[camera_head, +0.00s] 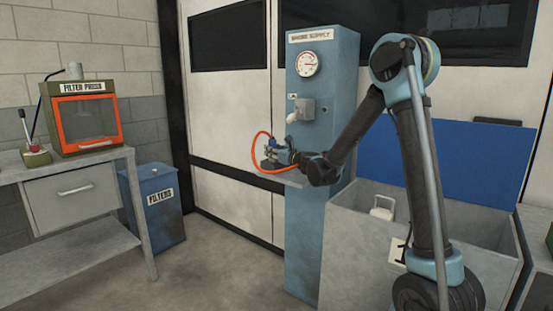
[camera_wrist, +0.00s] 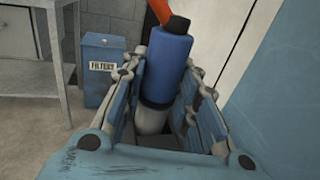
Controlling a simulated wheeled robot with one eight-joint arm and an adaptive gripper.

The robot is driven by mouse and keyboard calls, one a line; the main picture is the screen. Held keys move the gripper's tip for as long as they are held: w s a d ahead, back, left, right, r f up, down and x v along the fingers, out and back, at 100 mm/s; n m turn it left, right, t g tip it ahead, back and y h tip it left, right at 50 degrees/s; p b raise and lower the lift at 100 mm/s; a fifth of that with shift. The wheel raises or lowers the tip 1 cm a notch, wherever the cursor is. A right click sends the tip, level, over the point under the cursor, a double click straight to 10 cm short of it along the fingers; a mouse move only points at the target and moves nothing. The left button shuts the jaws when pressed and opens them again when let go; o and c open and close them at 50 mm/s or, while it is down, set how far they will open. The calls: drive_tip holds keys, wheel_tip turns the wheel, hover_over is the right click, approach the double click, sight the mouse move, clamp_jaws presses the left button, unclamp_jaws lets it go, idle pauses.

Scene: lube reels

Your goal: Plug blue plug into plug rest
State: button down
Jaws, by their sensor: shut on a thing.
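The blue plug (camera_wrist: 168,62) is in the wrist view between the two fingers of my gripper (camera_wrist: 166,80), with an orange hose (camera_wrist: 160,10) rising from its dark end. My gripper is shut on it. A pale grey cylindrical part (camera_wrist: 150,121) shows below the blue body; I cannot tell whether it is the plug's tip or part of the rest. In the head view my gripper (camera_head: 280,153) is just above a small ledge (camera_head: 292,180) on the front of the blue supply column. The plug rest cannot be made out clearly; my gripper hides much of that spot.
The blue supply column (camera_head: 305,235) carries a gauge (camera_head: 307,64) and a grey outlet (camera_head: 303,108) above the ledge. The orange hose (camera_head: 257,150) loops left of my gripper. A grey open bin (camera_head: 430,265) stands right; a blue filters bin (camera_head: 160,225) and a workbench (camera_head: 75,185) stand left.

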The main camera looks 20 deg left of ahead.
drive_tip(key=shift+f, duration=1.15)
drive_tip(key=c, duration=1.2)
unclamp_jaws()
drive_tip(key=shift+f, duration=0.1)
drive_tip(key=shift+c, duration=0.2)
